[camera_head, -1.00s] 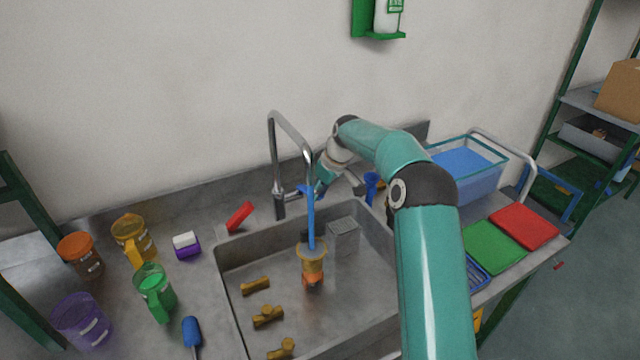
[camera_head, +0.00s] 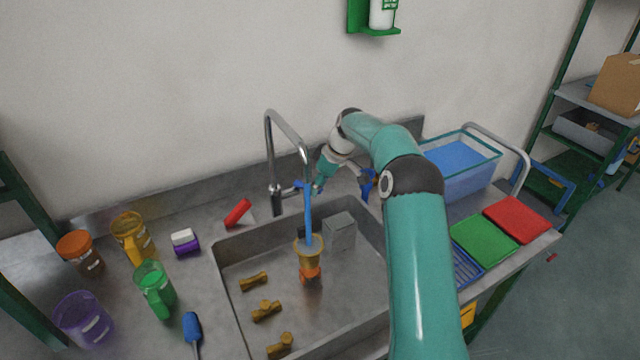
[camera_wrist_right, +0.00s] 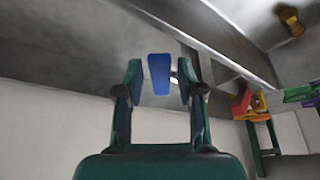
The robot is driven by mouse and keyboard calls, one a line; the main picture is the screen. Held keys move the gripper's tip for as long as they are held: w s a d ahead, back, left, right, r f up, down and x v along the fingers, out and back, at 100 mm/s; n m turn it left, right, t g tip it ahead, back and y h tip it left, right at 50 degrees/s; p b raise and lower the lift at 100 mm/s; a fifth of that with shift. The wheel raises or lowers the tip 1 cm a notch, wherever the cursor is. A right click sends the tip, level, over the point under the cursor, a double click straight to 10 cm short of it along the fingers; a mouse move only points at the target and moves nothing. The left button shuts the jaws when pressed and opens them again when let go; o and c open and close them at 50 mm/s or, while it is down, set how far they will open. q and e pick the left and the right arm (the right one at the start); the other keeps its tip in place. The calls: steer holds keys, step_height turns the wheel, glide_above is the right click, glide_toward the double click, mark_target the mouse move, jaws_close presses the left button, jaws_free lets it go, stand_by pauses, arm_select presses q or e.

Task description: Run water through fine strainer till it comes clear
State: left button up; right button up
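A steel faucet (camera_head: 270,150) stands behind the sink, and a blue stream of water (camera_head: 309,215) falls from its spout. The stream goes into a yellow strainer-like piece (camera_head: 309,247) above an orange part (camera_head: 310,273) in the sink. My right gripper (camera_head: 318,187) is beside the faucet's blue handle (camera_head: 299,186). In the right wrist view my right gripper (camera_wrist_right: 158,85) is open, with the blue handle (camera_wrist_right: 160,74) between its fingers and a gap on each side. My left gripper is not in view.
Several brass pieces (camera_head: 266,311) lie in the sink (camera_head: 232,300). Orange, yellow, green and purple containers (camera_head: 83,318) stand on the left counter. A blue bin (camera_head: 462,165) and green and red boards (camera_head: 516,219) are at the right.

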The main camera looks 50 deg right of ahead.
steer(key=shift+o, duration=0.4)
steer(key=v, duration=1.1)
steer(key=shift+s+r, duration=0.2)
steer(key=shift+r, duration=0.2)
